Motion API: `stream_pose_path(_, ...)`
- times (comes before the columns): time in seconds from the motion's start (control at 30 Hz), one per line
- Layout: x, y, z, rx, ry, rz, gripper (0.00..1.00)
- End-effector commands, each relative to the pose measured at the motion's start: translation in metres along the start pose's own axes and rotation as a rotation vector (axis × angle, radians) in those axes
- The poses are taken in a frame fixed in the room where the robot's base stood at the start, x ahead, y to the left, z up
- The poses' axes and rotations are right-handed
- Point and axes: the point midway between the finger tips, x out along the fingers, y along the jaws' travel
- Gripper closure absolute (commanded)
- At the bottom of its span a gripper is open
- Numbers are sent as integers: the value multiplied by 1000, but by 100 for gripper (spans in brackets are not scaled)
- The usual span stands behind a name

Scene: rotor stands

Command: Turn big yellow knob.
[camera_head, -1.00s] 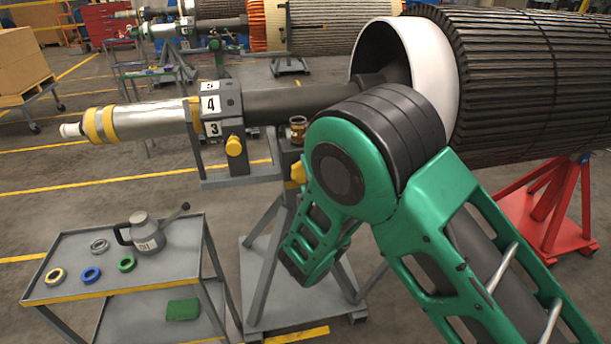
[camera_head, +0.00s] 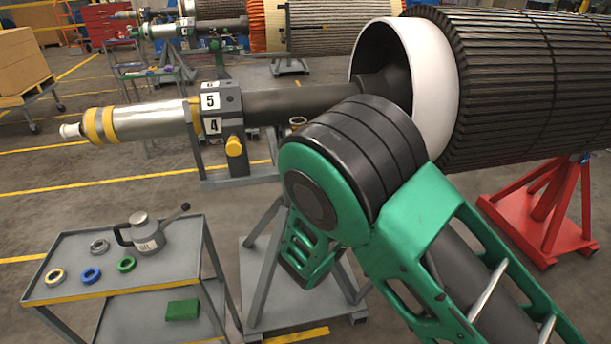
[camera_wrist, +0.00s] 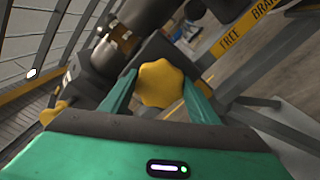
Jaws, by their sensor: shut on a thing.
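A big lobed yellow knob (camera_wrist: 161,83) sits between the two green fingers of my gripper (camera_wrist: 160,95) in the wrist view. The fingers are shut on it from both sides. In the head view my own arm hides this knob and the gripper. The numbered grey block (camera_head: 222,112) on the shaft shows 5 on its upper face and 4 below. A smaller yellow knob (camera_head: 235,146) sticks out under that block, apart from my arm. A yellow knob also shows at the left of the wrist view (camera_wrist: 52,113).
A grey cart (camera_head: 70,255) at lower left holds rings and an oil can (camera_head: 147,236). The dark ribbed rotor (camera_head: 530,80) fills the upper right on a red stand (camera_head: 540,215). A yellow strip (camera_wrist: 240,30) lettered FREE and BRAKE lies beyond the knob.

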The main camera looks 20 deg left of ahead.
Motion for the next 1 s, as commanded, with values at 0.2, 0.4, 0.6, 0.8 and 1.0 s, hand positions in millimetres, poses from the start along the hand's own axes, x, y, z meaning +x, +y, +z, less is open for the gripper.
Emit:
stream_pose_path(0.2, -3, -4, -5, -14, 10, -8, 67)
stream_pose_path(0.4, -3, -4, -5, -13, 10, -8, 67)
stream_pose_path(0.6, -2, -3, -5, -13, 9, -7, 26)
stream_pose_path(0.8, -1, -2, -2, -13, 5, -4, 26)
stream_pose_path(1.0, -9, -2, -3, -14, 5, -4, 26)
